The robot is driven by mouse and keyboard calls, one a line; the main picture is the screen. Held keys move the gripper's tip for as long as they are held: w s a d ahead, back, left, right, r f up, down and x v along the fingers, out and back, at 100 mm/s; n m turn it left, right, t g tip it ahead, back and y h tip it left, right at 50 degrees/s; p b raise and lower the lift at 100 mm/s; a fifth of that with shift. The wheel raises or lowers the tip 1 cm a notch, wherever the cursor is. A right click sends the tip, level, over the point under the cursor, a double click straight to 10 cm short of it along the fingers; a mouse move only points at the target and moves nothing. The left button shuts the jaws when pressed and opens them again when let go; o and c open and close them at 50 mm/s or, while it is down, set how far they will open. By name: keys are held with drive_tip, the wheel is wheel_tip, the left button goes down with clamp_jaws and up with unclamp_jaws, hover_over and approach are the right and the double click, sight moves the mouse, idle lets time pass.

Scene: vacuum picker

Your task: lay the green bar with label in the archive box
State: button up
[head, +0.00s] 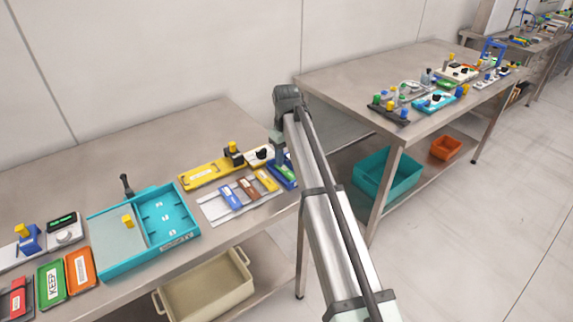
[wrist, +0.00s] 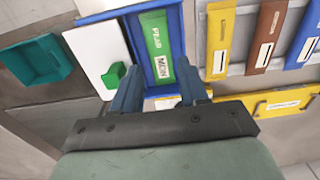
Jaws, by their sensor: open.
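The green bar (wrist: 157,42) carries a white label and lies lengthwise inside a narrow blue box (wrist: 178,40) in the wrist view. The blue box also shows in the head view (head: 288,183), at the right end of the near table, partly behind my arm. I cannot tell from any lettering whether it is the archive box. My gripper (wrist: 158,88) is open, its two fingers over the near end of the blue box, one on each side of the bar's line. Nothing is held. In the head view my arm hides most of the gripper.
A rack beside the box holds a yellow bar (wrist: 220,40), a brown bar (wrist: 266,38) and a blue bar (wrist: 304,42). A white panel with a green block (wrist: 114,76) stands on the other side.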

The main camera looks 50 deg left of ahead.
sight(287, 171)
wheel_tip(287, 171, up, 8)
idle(0.4)
idle(0.4)
